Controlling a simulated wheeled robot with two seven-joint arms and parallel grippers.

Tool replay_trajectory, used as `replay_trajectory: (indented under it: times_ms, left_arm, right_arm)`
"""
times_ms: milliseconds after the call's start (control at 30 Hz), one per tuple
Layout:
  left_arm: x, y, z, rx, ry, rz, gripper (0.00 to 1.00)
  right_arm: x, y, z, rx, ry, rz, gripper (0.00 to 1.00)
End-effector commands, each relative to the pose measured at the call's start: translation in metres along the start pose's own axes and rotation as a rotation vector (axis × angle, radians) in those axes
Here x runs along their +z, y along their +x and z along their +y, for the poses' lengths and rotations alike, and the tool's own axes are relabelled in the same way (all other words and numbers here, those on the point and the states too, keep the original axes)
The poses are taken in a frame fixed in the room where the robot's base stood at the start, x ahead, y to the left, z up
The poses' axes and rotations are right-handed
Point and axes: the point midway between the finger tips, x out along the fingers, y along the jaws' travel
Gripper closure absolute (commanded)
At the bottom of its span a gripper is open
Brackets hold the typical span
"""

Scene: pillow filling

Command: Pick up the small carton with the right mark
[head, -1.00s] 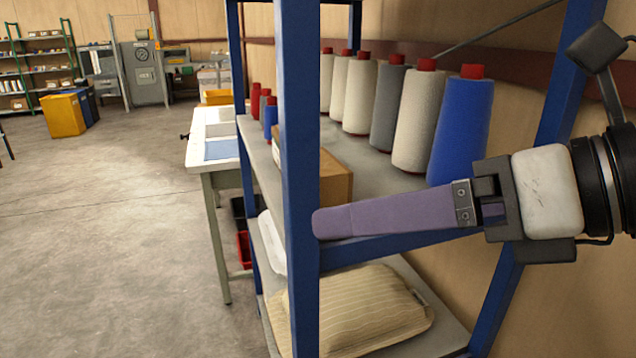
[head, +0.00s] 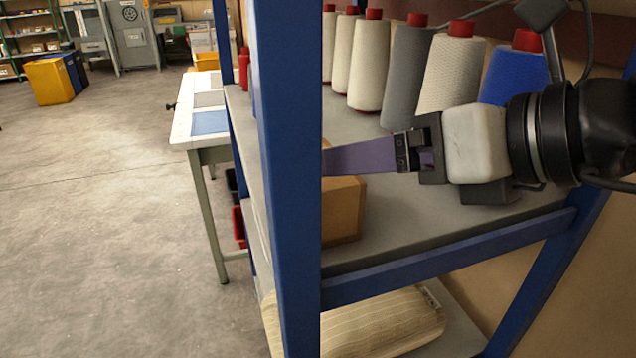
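A brown carton (head: 342,212) sits on the upper shelf, just right of the front blue post, which hides its left part. No mark shows on the side I see. My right gripper (head: 342,158) comes in from the right, above the shelf. Its purple finger points left, just above the carton's top in the picture, and its tip is cut off by the post. I see it edge-on, so I cannot tell its opening or whether it touches the carton. My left gripper is not in view.
The blue post (head: 292,190) and front rail (head: 450,255) bound the shelf. Several yarn cones, including a grey one (head: 405,80), stand along the back. A striped pillow (head: 385,322) lies on the lower shelf. A white table (head: 195,120) stands behind at left; the floor there is clear.

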Motion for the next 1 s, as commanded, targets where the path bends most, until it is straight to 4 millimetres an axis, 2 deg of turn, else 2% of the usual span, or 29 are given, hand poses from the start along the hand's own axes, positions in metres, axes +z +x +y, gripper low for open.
replay_trajectory:
  times_ms: [400, 667, 933, 1000]
  left_arm:
    - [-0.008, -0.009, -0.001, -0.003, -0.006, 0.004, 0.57]
    - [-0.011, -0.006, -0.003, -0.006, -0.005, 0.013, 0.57]
    - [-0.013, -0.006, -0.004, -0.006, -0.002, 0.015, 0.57]
    - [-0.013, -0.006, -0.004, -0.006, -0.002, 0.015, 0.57]
  right_arm:
    - [-0.002, 0.05, 0.001, 0.002, 0.003, 0.002, 0.15]
    - [-0.003, 0.053, 0.0, 0.001, 0.001, 0.001, 0.15]
    - [-0.003, 0.053, 0.0, 0.0, 0.001, 0.001, 0.59]
    - [-0.004, 0.053, 0.0, 0.0, 0.002, 0.002, 0.6]
